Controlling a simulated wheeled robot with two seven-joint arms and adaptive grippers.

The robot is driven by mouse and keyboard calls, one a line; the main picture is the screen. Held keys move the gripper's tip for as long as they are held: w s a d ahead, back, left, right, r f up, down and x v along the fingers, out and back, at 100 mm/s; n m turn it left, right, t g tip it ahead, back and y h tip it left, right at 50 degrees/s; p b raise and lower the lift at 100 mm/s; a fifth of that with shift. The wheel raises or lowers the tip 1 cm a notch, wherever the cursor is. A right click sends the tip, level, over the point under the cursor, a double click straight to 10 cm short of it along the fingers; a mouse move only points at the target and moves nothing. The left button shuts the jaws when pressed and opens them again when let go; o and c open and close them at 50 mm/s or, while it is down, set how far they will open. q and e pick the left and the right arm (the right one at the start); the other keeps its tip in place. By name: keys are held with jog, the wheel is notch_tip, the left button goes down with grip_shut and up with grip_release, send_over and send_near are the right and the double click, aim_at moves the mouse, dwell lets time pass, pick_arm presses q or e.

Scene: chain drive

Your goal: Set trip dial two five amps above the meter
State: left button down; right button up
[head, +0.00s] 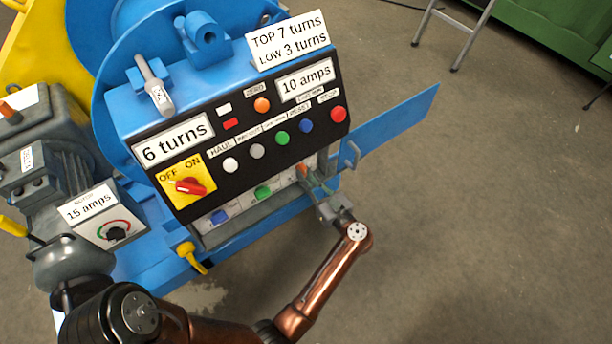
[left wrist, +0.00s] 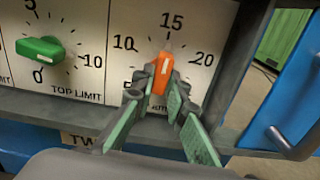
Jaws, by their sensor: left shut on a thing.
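The orange dial knob (left wrist: 161,76) stands on a white plate with scale marks 10, 15 and 20. It points up, at about 15. It shows small in the head view (head: 302,172), low at the right of the blue machine. My left gripper (left wrist: 160,85) is shut on this knob, its green-padded fingers on both sides; in the head view my left gripper (head: 318,190) reaches in from below. The dial's own name is hidden behind the fingers. My right gripper is not in view.
A green TOP LIMIT knob (left wrist: 40,49) sits left of the orange one. A grey handle (left wrist: 290,143) stands at the right. The motor plate (head: 90,205) reads 15 amps. The panel has several buttons and a red switch (head: 190,186).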

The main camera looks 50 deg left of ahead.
pick_arm(q)
jog(key=shift+f+n, duration=0.15)
jog(key=shift+n, duration=0.15)
dwell(0.4)
jog(key=c, duration=1.9)
grip_release()
jog(key=shift+c, duration=0.2)
jog(key=d, duration=0.7)
jog(key=shift+s+d, duration=0.25)
